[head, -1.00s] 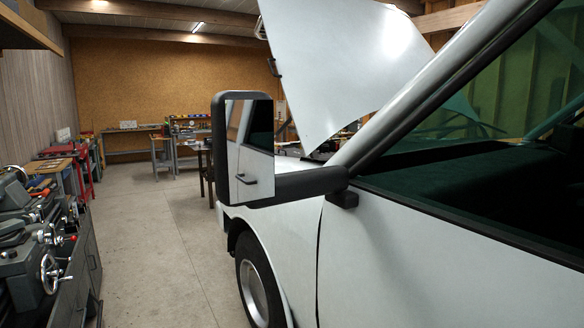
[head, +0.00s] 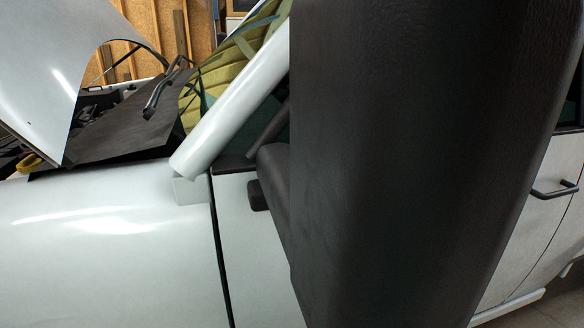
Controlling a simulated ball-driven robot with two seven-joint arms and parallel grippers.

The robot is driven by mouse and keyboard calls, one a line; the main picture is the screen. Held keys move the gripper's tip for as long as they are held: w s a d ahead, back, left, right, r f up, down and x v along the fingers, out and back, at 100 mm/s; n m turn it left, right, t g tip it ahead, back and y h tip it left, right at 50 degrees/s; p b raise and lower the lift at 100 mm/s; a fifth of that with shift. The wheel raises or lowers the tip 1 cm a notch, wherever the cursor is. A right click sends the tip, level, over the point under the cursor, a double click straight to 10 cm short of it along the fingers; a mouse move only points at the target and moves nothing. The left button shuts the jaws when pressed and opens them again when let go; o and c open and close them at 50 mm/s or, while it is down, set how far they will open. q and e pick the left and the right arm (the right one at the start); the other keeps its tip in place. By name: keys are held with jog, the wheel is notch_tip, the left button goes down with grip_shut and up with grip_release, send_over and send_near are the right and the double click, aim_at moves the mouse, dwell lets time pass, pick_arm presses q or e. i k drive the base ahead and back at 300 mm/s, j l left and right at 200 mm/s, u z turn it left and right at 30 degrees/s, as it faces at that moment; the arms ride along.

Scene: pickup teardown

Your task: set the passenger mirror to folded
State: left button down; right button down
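The mirror (head: 410,160) fills the middle and right of the head view, very close. I see the dark, grained back of its housing; its glass faces away and is hidden. Its black arm (head: 275,195) joins a small black mount (head: 257,196) at the front corner of the door. The housing stands out from the door towards me and covers most of the door and side window. Neither of my grippers is in view.
The white fender (head: 100,245) spans the lower left, under the raised hood (head: 45,60). The windshield pillar (head: 235,110) rises behind the mirror. A door handle (head: 555,190) shows at the right. A bit of floor (head: 555,310) shows at the lower right.

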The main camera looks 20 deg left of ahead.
aim_at(421, 131)
jog(key=k+j+z, duration=0.35)
jog(key=j, duration=0.15)
jog(key=k+j+z, duration=0.75)
jog(key=i, duration=0.05)
